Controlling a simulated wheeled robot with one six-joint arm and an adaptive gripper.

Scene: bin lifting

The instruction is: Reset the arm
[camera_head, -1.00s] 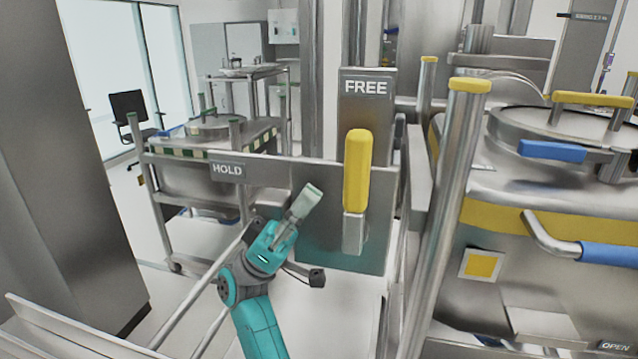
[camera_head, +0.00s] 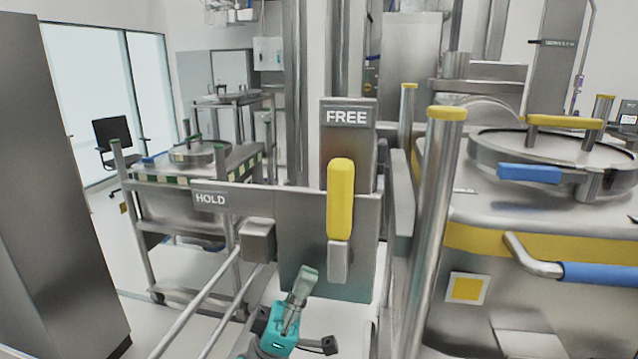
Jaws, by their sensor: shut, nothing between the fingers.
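My gripper (camera_head: 303,280) is at the bottom middle of the head camera view, at the end of my teal arm. Its fingers are shut and hold nothing. It is below and left of the yellow lever handle (camera_head: 341,198), with a visible gap between them. The handle stands upright on a steel panel (camera_head: 300,240), below the FREE sign (camera_head: 348,116). The HOLD sign (camera_head: 211,199) is at the panel's left end. Most of my arm is cut off by the lower picture edge.
A steel bin (camera_head: 540,205) with a round lid, yellow trim and blue handles stands at the right, behind a yellow-capped post (camera_head: 437,220). A wheeled cart (camera_head: 185,236) stands at the left rear. A tall steel cabinet (camera_head: 55,190) fills the left edge.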

